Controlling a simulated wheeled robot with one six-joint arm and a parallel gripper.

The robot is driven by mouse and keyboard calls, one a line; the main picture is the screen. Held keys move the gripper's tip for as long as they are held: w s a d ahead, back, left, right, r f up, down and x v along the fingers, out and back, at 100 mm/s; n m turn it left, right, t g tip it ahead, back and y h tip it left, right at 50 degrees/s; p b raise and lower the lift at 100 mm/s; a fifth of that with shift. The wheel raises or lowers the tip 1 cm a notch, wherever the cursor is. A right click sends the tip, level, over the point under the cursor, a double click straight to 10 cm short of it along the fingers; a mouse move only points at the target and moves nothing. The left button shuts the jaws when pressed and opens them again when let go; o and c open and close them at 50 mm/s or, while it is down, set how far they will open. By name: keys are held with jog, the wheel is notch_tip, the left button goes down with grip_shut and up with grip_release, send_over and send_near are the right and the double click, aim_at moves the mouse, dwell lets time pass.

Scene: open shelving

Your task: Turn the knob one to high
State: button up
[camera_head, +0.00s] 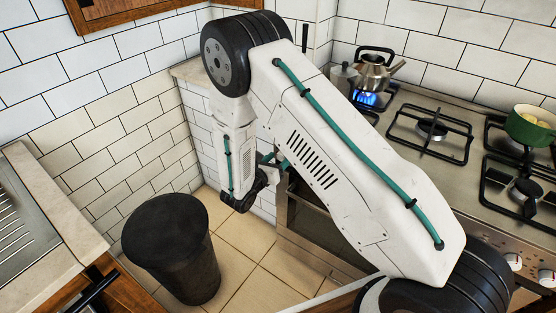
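Two white knobs show on the stove's steel front at the lower right: one knob (513,262) near my arm and another knob (547,278) at the picture's edge. The front left of them is hidden behind my arm, so other knobs there cannot be seen. I cannot tell which is knob one. A blue flame (369,99) burns under the kettle (374,72) on the back left burner. My gripper (272,160) is partly hidden behind my upper arm, left of the stove and well apart from the visible knobs. Its fingers cannot be made out.
A green pot (530,126) stands on a right burner. An empty burner (431,130) lies between it and the kettle. The oven front (312,220) is below. A dark bin (172,248) stands on the tiled floor. A counter with a sink (30,232) is at left.

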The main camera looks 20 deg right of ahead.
jog(key=v, duration=0.7)
jog(key=shift+s+a, duration=0.25)
jog(key=shift+a, duration=0.05)
dwell(0.4)
jog(key=s+d+r+m+g+y, duration=0.1)
jog(key=s+d+r+m+g, duration=0.3)
jog(key=s+r+m+g, duration=0.3)
jog(key=s+d+r+m+g, duration=0.4)
jog(key=s+r+m+g, duration=0.1)
jog(key=s+m, duration=0.25)
jog(key=s+d+r+m+t+y, duration=0.1)
jog(key=s+r+m+t+y, duration=0.2)
jog(key=s+r+m+y, duration=0.9)
jog(key=shift+s+d+r+m, duration=0.3)
jog(key=shift+s+r+m, duration=0.65)
jog(key=shift+s+r, duration=2.65)
